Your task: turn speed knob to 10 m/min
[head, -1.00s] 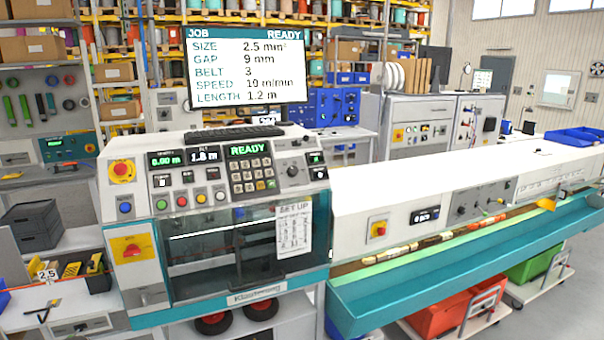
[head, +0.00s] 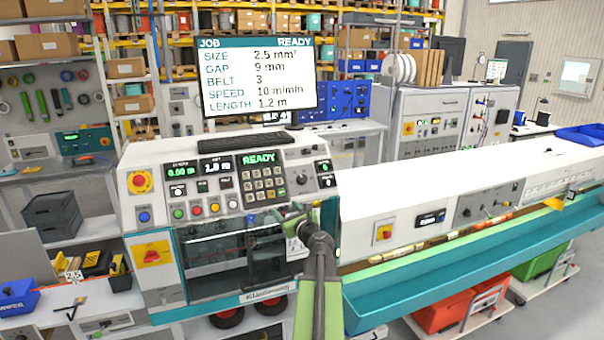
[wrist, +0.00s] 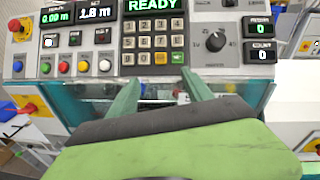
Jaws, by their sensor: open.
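A black round knob (wrist: 215,41) with a printed dial sits at the right of the machine's control panel in the wrist view. In the head view the same knob (head: 302,180) is small. Its label is not readable, so I cannot tell if it is the speed knob. Two small displays (wrist: 260,38) beside it each read 0. My gripper (wrist: 160,88) is open and empty, its two green fingers apart, below the keypad and left of the knob, not touching it. My gripper also shows in the head view (head: 290,214), in front of the machine's window.
The monitor (head: 258,77) lists size 2.5 mm², gap 9 mm, belt 3, speed 10 m/min, length 1.2 m. Keypad (wrist: 153,42) and coloured buttons (wrist: 83,66) lie left of the knob. More knobs (head: 467,212) are on the long white unit at right.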

